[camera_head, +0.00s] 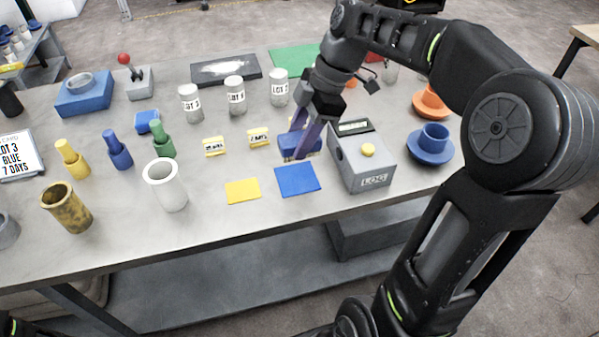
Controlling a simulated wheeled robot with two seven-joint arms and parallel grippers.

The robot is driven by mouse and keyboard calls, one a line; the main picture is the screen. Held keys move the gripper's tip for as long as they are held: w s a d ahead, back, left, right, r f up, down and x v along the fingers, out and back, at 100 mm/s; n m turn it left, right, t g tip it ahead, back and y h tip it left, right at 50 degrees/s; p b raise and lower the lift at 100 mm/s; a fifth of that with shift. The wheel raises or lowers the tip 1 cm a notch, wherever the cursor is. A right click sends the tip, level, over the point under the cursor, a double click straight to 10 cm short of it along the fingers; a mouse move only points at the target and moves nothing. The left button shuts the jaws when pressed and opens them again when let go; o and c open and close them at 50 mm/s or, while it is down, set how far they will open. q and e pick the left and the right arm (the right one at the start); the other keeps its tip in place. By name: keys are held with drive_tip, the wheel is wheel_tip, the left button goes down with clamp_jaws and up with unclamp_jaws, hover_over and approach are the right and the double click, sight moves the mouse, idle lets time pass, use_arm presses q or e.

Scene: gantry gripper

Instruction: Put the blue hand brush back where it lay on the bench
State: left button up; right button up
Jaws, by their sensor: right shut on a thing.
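My right gripper (303,146) reaches down from the upper right to the middle of the bench. It is shut on a blue object (288,146), which I take for the blue hand brush; the fingers hide part of it. The brush is beyond the blue square (297,180) and left of the grey LOG box (362,158). I cannot tell whether it touches the bench. The grey bench (120,232) spans the view. My left gripper is not in view.
A white cup (165,186), a yellow square (242,190) and two yellow labels stand left of the gripper. White lot jars (235,95) stand behind. A blue cup on a saucer (430,145) is right of the LOG box. The bench's front strip is clear.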

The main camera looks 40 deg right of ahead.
wheel_tip(320, 180, down, 5)
drive_tip(key=shift+r, duration=0.1)
drive_tip(key=shift+f+p, duration=0.4)
drive_tip(key=shift+f, duration=1.5)
drive_tip(key=shift+f, duration=0.1)
drive_tip(key=o, duration=1.3)
drive_tip(key=v, duration=1.2)
drive_tip(key=shift+b, duration=0.35)
